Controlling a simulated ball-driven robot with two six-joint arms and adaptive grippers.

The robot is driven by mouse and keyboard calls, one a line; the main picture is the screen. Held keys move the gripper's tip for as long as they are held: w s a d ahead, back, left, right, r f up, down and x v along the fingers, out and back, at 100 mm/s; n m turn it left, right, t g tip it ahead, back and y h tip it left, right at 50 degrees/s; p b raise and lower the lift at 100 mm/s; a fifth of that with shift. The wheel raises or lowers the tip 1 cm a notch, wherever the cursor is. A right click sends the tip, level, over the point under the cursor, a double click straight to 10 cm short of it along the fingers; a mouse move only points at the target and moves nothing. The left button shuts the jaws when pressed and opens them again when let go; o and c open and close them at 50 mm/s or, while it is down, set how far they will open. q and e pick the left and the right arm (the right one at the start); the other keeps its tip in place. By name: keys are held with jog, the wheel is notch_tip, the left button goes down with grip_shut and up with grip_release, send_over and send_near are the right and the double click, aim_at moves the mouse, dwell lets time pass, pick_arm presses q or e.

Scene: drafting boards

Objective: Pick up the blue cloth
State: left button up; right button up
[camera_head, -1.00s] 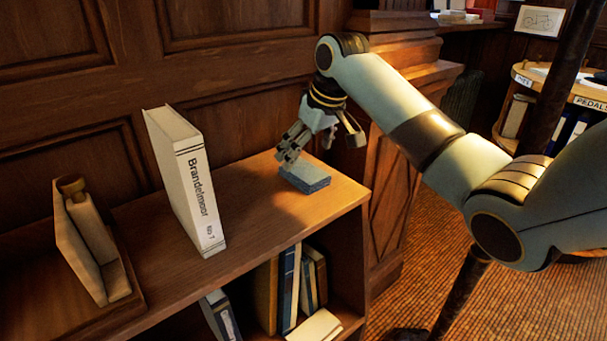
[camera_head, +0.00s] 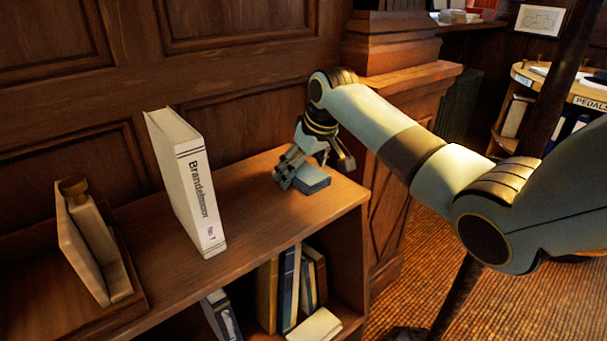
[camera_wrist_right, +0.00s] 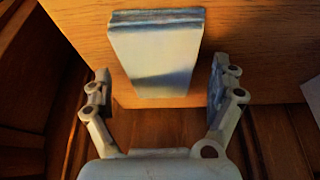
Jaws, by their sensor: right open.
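The blue cloth (camera_head: 312,180) is a small folded, layered block lying on the shelf top near its right end. In the right wrist view the cloth (camera_wrist_right: 155,55) lies ahead of and between the two spread fingers, with bare wood showing on both sides of it. My right gripper (camera_head: 305,178) is open and reaches down at the cloth, partly hiding it in the head view. In the wrist view my right gripper (camera_wrist_right: 158,85) has a finger on each side; I cannot tell whether either touches the cloth. My left gripper is not in view.
A white upright binder (camera_head: 187,185) marked Brandelmoor stands left of the cloth. A wooden holder (camera_head: 90,245) sits further left. Several books (camera_head: 290,290) fill the shelf below. Wood panelling (camera_head: 235,120) rises close behind. The shelf top between binder and cloth is clear.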

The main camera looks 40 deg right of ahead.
aim_at(304, 169)
jog(key=shift+f, duration=0.15)
jog(key=shift+c, duration=0.2)
jog(key=shift+s+a, duration=0.1)
jog(key=c, duration=1.2)
jog(key=shift+d, duration=0.2)
notch_tip(304, 169, up, 4)
jog(key=shift+r+b, duration=0.2)
jog(key=shift+b, duration=0.15)
jog(key=s+d+r, duration=0.2)
jog(key=s, duration=0.1)
jog(key=s+d+r, duration=0.2)
jog(key=d, duration=0.1)
jog(key=s+d+r, duration=0.2)
jog(key=s+r, duration=0.1)
jog(key=shift+s+d+b, duration=0.25)
jog(key=shift+s+b, duration=0.05)
jog(key=shift+b, duration=0.05)
